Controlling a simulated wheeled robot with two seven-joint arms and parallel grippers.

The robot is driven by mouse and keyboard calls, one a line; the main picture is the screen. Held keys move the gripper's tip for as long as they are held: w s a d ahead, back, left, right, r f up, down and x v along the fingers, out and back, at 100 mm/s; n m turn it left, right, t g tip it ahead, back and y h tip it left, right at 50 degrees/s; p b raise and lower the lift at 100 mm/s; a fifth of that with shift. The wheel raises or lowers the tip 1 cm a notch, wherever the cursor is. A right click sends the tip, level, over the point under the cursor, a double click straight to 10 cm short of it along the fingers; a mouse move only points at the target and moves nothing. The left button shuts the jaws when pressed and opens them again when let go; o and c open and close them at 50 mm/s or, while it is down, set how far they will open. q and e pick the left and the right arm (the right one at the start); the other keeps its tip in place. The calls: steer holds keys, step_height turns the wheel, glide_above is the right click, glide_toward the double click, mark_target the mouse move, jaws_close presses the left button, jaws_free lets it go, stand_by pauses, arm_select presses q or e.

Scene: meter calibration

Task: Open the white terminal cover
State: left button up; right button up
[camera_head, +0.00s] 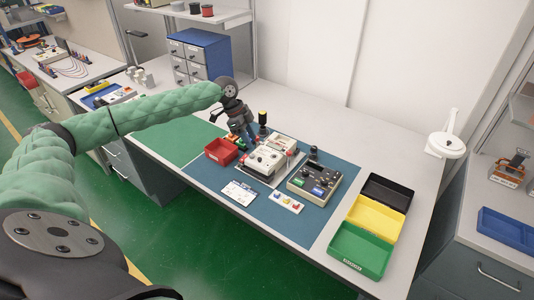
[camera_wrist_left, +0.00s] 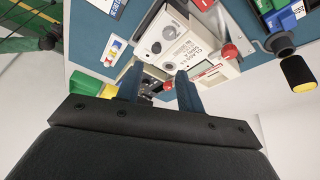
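A white meter unit (camera_head: 265,160) with dark round knobs sits on the blue mat in the head view. It also shows in the left wrist view (camera_wrist_left: 165,33), where a white lettered block adjoins it. I cannot tell for sure which white part is the terminal cover. My left gripper (camera_head: 246,146) hangs just behind and left of the meter, pointing down. In the left wrist view its two dark fingers (camera_wrist_left: 159,74) stand apart, with nothing clearly held between them. Whether a fingertip touches the meter cannot be told. My right gripper is not in view.
A red bin (camera_head: 221,150) stands left of the meter. A black-capped cylinder with a yellow band (camera_head: 263,118) stands behind it. A grey control box (camera_head: 314,182) is to the right. Black, yellow and green trays (camera_head: 358,250) line the right side. The table's back right is clear.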

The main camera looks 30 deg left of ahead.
mark_target(259, 158)
arm_select(q)
steer(key=shift+s+d+f+m+p, duration=0.15)
steer(key=shift+d+f+m+p, duration=0.15)
steer(key=shift+f+m, duration=0.35)
steer(key=shift+p+x, duration=1.15)
steer(key=shift+x, duration=2)
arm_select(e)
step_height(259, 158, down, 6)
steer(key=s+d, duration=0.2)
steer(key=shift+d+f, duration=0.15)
arm_select(q)
steer(key=shift+s, duration=0.1)
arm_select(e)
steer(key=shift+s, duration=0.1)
arm_select(q)
steer(key=shift+c, duration=0.2)
jaws_close()
